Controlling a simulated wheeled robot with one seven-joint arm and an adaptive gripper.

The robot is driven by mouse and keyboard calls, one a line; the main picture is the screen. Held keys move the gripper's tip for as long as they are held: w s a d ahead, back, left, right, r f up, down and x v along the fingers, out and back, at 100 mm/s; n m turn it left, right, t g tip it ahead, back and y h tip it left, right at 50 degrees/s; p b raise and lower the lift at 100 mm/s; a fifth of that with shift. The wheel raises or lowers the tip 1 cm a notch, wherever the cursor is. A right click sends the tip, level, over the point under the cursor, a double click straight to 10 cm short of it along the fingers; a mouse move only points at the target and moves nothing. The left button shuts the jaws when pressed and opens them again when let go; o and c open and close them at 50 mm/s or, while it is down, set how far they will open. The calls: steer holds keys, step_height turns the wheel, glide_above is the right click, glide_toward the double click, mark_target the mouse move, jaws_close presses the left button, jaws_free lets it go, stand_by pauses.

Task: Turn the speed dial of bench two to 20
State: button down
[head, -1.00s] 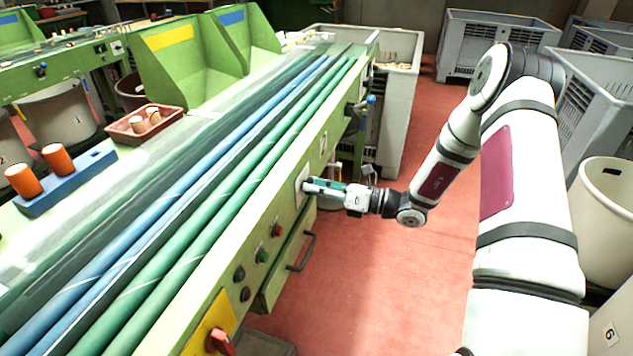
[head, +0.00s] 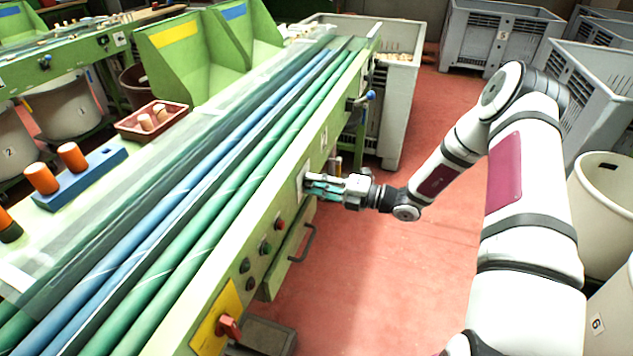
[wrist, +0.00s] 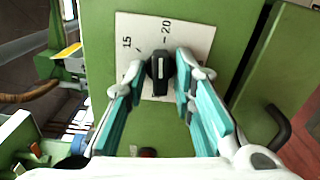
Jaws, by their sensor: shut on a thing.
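The speed dial (wrist: 160,68) is a small black knob with a pale line on its face. It sits on a white scale plate (wrist: 191,38) on the green side of the bench. The numbers 15 and 20 show on the plate. The pale line stands near upright in the wrist view, pointing roughly toward the 20 mark; its exact reading is hard to tell. My gripper (wrist: 160,80) is shut on the dial, with a teal-padded finger on each side. In the head view my gripper (head: 309,185) is at the bench side and hides the dial.
Push buttons (head: 265,248) and a red switch on a yellow plate (head: 229,326) lie nearer along the bench side. A drawer handle (head: 308,243) sticks out below. Blue and green strips run along the top. The red floor (head: 390,280) beside the bench is clear.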

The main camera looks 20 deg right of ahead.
steer(key=shift+d+m, duration=0.1)
steer(key=shift+m, duration=0.6)
steer(key=shift+f, duration=0.1)
steer(key=c, duration=1.6)
jaws_free()
steer(key=shift+c, duration=0.2)
steer(key=shift+s, duration=0.1)
steer(key=v, duration=1.2)
